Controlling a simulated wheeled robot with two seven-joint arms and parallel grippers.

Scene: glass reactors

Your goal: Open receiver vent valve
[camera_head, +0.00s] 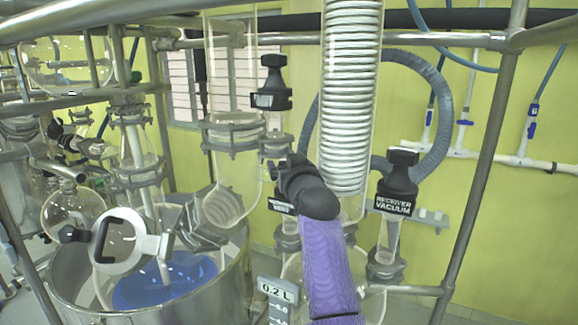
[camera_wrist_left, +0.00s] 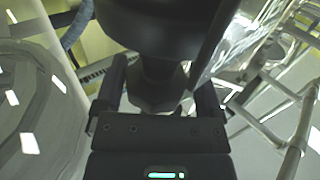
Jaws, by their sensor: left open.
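A black valve with a large knob (camera_wrist_left: 150,25) fills the top of the left wrist view, with a narrower black stem (camera_wrist_left: 158,82) below it. My left gripper (camera_wrist_left: 161,86) is open, with one finger on each side of that stem; I cannot tell whether they touch it. In the head view my purple arm rises from the bottom centre, and its black wrist hides most of a labelled valve (camera_head: 281,206); that label is unreadable. A black valve marked RECEIVER VACUUM (camera_head: 395,190) stands to the right, apart from my arm. My right gripper is not in view.
A glass coil condenser (camera_head: 350,90) stands just behind my wrist. Another black valve (camera_head: 271,85) sits above left. Metal frame rails (camera_head: 482,150) cross the right side. A steel vessel (camera_head: 215,290) with blue contents stands at lower left. A grey hose (camera_head: 440,120) curves behind.

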